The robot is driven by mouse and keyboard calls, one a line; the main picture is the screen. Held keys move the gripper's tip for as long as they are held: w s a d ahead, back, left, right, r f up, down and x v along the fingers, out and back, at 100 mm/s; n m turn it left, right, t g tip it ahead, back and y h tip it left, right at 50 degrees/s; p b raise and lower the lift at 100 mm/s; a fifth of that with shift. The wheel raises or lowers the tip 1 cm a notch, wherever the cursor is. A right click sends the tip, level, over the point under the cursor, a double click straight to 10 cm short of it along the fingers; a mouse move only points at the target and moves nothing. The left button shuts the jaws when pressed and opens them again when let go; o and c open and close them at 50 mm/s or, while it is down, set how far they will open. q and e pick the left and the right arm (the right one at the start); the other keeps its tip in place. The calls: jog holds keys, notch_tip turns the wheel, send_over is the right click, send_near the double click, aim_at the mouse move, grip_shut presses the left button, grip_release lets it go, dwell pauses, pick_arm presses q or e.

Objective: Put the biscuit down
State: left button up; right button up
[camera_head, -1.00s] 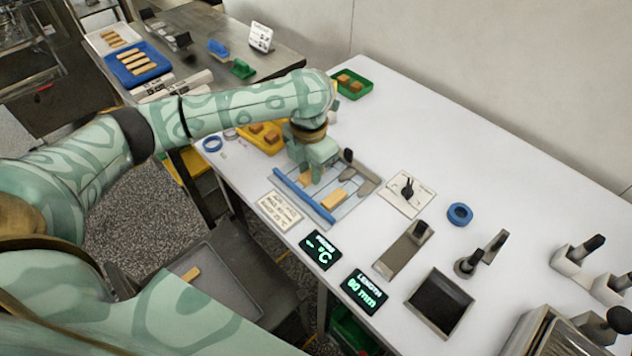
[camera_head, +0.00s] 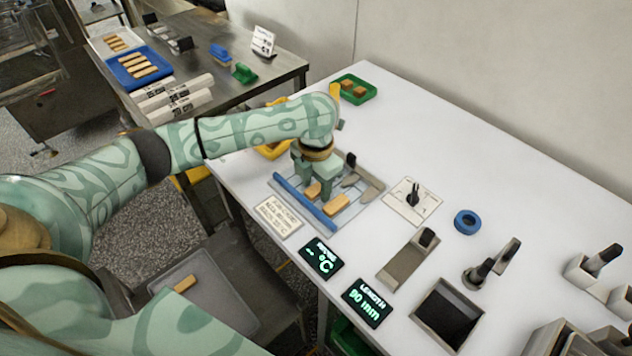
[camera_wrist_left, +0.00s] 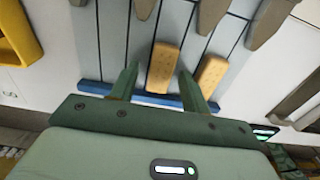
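One biscuit (camera_head: 313,191) lies on the grey slatted mesh (camera_head: 357,204), with one end by the blue bar (camera_head: 303,201). It also shows in the left wrist view (camera_wrist_left: 162,67), flat between my left fingers. My left gripper (camera_head: 317,181) is open around this biscuit, with a gap on both sides. It points down, low over the mesh. A second biscuit (camera_head: 336,204) lies on the mesh to the right of the first, outside the fingers. My right gripper is not in view.
Dark grey pieces (camera_head: 370,186) lie at the mesh's far right. A yellow tray (camera_head: 272,150) stands behind the arm, a green tray (camera_head: 355,89) farther back. A label card (camera_head: 279,216) and two displays (camera_head: 322,258) lie in front. White table is clear at the back right.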

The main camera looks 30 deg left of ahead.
aim_at(316, 188)
pick_arm(q)
jog(key=shift+r, duration=0.1)
notch_tip(316, 188, up, 12)
jog(key=p, duration=0.5)
jog(key=shift+r, duration=0.15)
